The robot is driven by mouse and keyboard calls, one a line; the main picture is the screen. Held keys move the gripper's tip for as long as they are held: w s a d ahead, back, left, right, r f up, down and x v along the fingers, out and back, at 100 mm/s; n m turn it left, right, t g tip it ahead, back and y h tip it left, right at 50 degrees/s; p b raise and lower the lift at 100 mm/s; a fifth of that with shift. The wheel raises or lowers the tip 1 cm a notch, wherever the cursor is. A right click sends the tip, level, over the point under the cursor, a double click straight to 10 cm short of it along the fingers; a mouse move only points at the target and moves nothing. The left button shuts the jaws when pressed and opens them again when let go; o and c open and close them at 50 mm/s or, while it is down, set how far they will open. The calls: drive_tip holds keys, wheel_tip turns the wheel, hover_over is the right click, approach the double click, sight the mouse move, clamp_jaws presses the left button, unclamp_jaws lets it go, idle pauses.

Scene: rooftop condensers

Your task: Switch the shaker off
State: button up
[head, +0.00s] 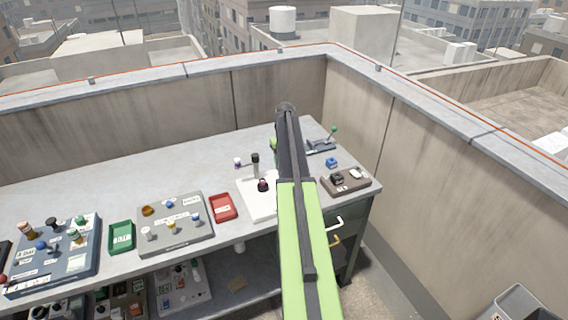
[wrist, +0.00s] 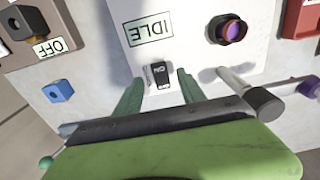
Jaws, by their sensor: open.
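A white unit (head: 258,205) with a dark round knob stands on the bench, partly behind my arm; I take it for the shaker. In the wrist view its white panel (wrist: 190,50) bears an IDLE label (wrist: 149,28) and a small black rocker switch (wrist: 158,74) with ON lettering. My gripper (wrist: 160,80) is open, its two green fingers on either side of the switch. Nothing is held between them, and whether they touch the panel is unclear. A purple-topped button (wrist: 230,29) sits on the same panel. The head view hides my fingers behind the arm.
A dark box (head: 346,181) with an OFF label (wrist: 55,47) and a blue block (wrist: 58,92) are close by. A grey post with a black cap (wrist: 262,101) stands right of my fingers in the wrist view. A red tray (head: 223,207) and a grey panel (head: 175,235) lie left.

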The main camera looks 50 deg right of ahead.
wheel_tip(320, 180, up, 14)
drive_tip(key=p, duration=1.3)
drive_tip(key=shift+s+r, duration=0.2)
drive_tip(key=shift+a, duration=0.1)
